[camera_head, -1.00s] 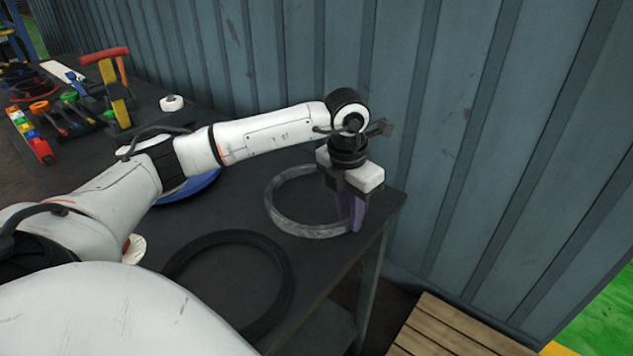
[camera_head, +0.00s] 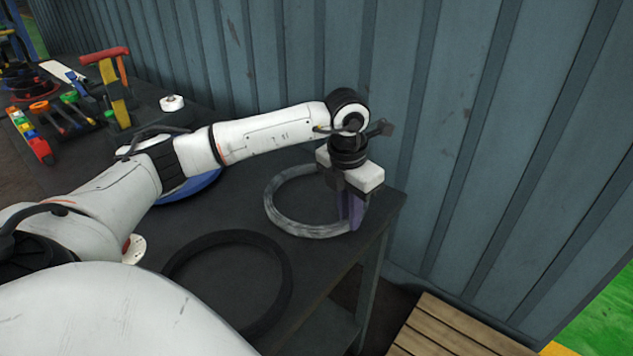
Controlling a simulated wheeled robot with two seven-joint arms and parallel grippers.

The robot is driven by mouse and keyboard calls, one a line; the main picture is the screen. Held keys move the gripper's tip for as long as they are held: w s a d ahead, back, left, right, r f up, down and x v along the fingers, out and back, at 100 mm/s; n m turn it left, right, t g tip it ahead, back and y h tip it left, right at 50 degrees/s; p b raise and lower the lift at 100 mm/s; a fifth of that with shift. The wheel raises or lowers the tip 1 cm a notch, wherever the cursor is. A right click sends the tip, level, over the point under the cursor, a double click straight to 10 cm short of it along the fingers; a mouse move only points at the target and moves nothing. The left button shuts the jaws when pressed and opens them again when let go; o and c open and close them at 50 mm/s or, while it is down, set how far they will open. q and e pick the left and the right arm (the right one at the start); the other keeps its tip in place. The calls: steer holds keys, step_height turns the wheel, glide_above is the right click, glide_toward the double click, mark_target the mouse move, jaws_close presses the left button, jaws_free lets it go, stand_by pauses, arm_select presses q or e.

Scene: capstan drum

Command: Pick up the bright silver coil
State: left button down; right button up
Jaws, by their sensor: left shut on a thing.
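The bright silver coil (camera_head: 290,226) is a grey, mottled ring at the right end of the dark table, in the head view. My left gripper (camera_head: 351,218) points down at the ring's right side, with its purple fingers shut on the ring's band. The coil looks flat and at table level; I cannot tell whether it touches the table. Part of the ring's far right side is hidden behind the gripper. My right gripper is not in view.
A black ring (camera_head: 283,290) lies on the dark table (camera_head: 225,285) nearer to me. A blue disc (camera_head: 195,186) is partly under my left arm. Coloured tools (camera_head: 112,85) stand at the far left. A corrugated wall (camera_head: 450,130) rises behind; a wooden pallet (camera_head: 450,325) is at lower right.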

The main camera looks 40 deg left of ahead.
arm_select(q)
steer(key=shift+r, duration=0.1)
stand_by(0.3)
steer(key=shift+w+r, duration=0.1)
steer(key=shift+w, duration=0.05)
steer(key=shift+r, duration=0.1)
steer(key=shift+r, duration=0.3)
step_height(320, 180, up, 9)
steer(key=shift+b, duration=0.3)
